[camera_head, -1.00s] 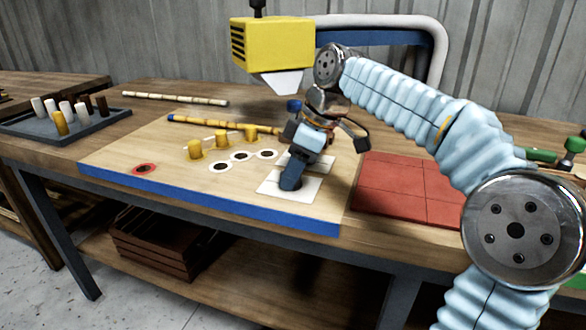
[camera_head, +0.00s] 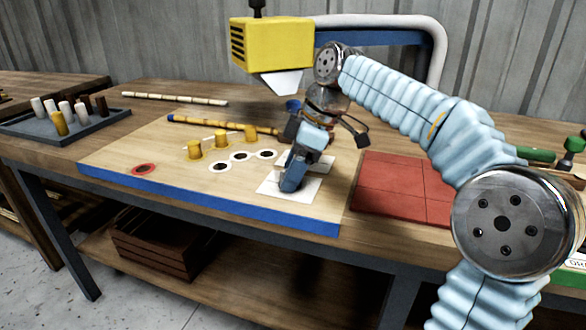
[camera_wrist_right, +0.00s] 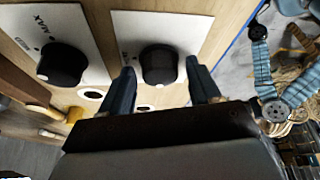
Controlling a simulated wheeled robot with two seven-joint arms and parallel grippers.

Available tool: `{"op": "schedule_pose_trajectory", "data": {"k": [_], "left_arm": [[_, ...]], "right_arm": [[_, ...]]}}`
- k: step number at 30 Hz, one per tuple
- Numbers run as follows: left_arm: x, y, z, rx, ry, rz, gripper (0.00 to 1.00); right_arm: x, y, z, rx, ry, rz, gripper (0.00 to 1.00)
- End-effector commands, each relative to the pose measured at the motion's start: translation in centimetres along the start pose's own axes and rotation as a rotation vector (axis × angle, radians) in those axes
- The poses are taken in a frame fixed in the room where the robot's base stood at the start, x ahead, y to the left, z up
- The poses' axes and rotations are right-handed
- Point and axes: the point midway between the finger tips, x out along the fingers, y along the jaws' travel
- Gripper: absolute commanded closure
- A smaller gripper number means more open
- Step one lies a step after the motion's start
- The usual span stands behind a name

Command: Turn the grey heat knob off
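Two dark knobs on white plates show in the right wrist view. One knob (camera_wrist_right: 62,64) sits on a plate (camera_wrist_right: 28,22) whose visible labels include MAX and MED. The other knob (camera_wrist_right: 160,64) sits on a plate (camera_wrist_right: 185,27) closer to the board's blue edge; its label is mostly hidden. My right gripper (camera_head: 291,182) is over the nearer plate (camera_head: 308,187) in the head view and covers its knob. In the wrist view its fingers (camera_wrist_right: 160,72) are open on either side of that knob, with small gaps. I cannot tell which knob is the grey heat knob. My left gripper is out of view.
A rattan pole (camera_head: 225,124) lies behind. A yellow box-shaped device (camera_head: 272,45) hangs above. A red mat (camera_head: 405,185) lies right.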

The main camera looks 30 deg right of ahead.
Motion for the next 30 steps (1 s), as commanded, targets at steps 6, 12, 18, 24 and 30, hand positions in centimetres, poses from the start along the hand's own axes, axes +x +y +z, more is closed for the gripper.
{"op": "schedule_pose_trajectory", "data": {"k": [6, 12, 18, 24, 30], "left_arm": [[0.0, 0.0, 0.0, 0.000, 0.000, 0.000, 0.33], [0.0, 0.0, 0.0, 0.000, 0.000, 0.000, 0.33], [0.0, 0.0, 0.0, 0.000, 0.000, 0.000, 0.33], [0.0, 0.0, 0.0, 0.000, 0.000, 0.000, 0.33], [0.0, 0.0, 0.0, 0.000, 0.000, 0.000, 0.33]], "right_arm": [[0.0, 0.0, 0.0, 0.000, 0.000, -0.001, 0.33], [-0.8, 0.0, 0.0, 0.000, 0.001, 0.001, 0.33], [-4.9, 0.1, -0.1, 0.000, 0.003, 0.003, 0.33], [-9.7, 0.1, -0.1, 0.000, 0.002, 0.002, 0.33], [-12.5, 0.1, 0.0, 0.000, 0.004, 0.001, 0.33]]}}
